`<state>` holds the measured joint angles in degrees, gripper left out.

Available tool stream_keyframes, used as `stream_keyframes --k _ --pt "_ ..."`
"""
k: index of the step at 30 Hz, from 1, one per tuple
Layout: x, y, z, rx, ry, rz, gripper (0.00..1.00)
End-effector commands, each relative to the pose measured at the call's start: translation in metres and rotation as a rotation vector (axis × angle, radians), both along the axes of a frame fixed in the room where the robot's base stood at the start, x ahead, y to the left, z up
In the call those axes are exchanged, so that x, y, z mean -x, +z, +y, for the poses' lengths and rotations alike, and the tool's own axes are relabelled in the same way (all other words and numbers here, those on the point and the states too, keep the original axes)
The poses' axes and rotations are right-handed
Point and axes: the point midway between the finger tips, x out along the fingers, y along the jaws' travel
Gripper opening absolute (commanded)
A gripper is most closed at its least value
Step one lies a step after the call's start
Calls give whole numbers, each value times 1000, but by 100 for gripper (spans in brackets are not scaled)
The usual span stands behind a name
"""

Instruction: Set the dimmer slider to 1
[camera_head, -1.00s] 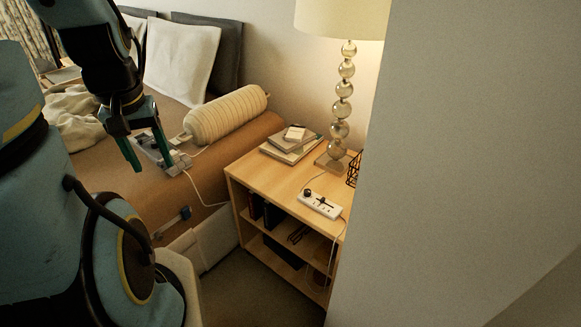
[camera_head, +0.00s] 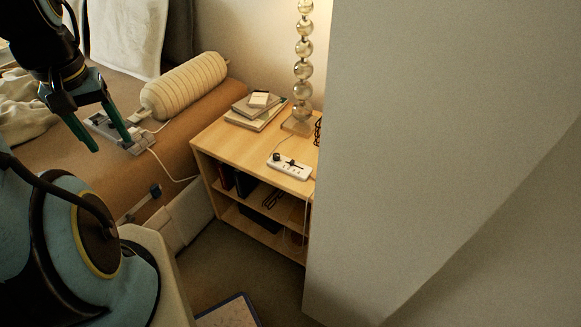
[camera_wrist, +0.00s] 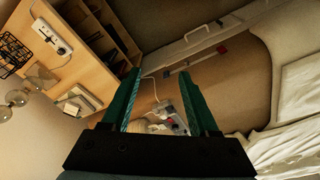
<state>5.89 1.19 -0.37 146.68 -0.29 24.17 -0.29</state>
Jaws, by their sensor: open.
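The dimmer (camera_head: 289,166) is a white strip with a dark slider and a dark round knob, lying on the wooden nightstand. A cord runs from it. In the wrist view the dimmer (camera_wrist: 52,37) shows at the upper left; its exact slider setting is too small to read. My gripper (camera_head: 112,146) is open and empty, above the bed's edge, left of the nightstand and well apart from the dimmer. Its green fingers also show in the wrist view (camera_wrist: 160,88).
The nightstand (camera_head: 225,140) also holds books (camera_head: 256,110) and a glass-ball lamp (camera_head: 303,72). A grey device (camera_head: 138,143) lies on the bed near a cream bolster (camera_head: 186,86). A grey wall (camera_head: 430,130) stands right of the nightstand. A framed mat (camera_head: 228,314) lies on the floor.

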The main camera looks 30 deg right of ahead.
Motion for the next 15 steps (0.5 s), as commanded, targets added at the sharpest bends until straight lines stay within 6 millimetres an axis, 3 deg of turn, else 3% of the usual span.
stream_keyframes --k 9,13,15 --pt "0 0 0 0 0 0 61" --pt "-4 -6 -5 -4 -21 -3 48" --pt "-16 -21 -21 -12 -82 -17 45"
